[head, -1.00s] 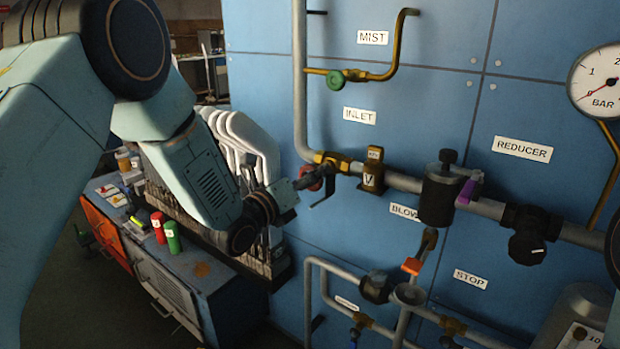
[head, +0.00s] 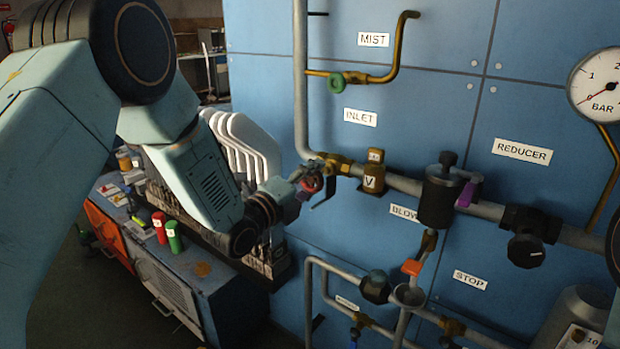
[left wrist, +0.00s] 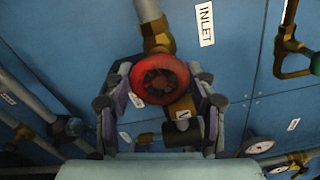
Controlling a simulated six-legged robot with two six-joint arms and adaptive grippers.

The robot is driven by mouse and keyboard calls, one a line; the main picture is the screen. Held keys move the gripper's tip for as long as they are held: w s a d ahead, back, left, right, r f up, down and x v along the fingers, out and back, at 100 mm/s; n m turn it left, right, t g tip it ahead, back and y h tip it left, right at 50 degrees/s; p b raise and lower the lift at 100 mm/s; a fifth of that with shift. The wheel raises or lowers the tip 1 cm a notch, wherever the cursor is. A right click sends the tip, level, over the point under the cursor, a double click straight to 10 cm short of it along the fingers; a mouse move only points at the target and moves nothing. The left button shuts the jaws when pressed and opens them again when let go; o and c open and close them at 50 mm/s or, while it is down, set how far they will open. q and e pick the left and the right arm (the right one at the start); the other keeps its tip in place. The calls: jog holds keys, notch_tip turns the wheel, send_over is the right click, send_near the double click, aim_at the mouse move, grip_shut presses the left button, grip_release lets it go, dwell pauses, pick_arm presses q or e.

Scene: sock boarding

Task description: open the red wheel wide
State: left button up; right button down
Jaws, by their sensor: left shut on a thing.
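The red wheel (head: 312,182) sits on the brass valve at the left end of the pipe, below the INLET label (head: 360,117). In the left wrist view the red wheel (left wrist: 158,79) shows face-on. My left gripper (head: 303,187) is at the wheel, its wrist coming in from the left. In the left wrist view its fingers (left wrist: 160,88) stand on either side of the wheel's rim, shut on it. The wheel's far side is hidden. My right gripper is not in view.
A green wheel (head: 336,82) is above on the MIST branch. A brass block marked V (head: 373,172), a dark cylinder (head: 438,195) and a pressure gauge (head: 598,82) lie to the right along the pipe. White sock boards (head: 246,140) stand behind my left arm.

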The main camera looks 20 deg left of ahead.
pick_arm(q)
jog(key=n+p, duration=0.1)
jog(key=n, duration=0.4)
jog(key=shift+r+n, duration=0.1)
jog(key=shift+n, duration=0.2)
jog(key=n+p, duration=0.1)
jog(key=n, duration=0.5)
jog(key=n+p, duration=0.1)
jog(key=n, duration=0.4)
jog(key=shift+w+r+n, duration=0.1)
jog(key=shift+n, duration=0.3)
jog(key=n+p, duration=0.1)
jog(key=n, duration=0.5)
jog(key=shift+p, duration=0.4)
jog(key=n+p, duration=0.1)
jog(key=n, duration=0.5)
jog(key=shift+r+n, duration=0.1)
jog(key=shift+n, duration=0.2)
jog(key=n+p, duration=0.1)
jog(key=n, duration=0.4)
jog(key=shift+n, duration=0.3)
jog(key=n, duration=0.5)
jog(key=shift+p, duration=0.35)
jog(key=n, duration=0.6)
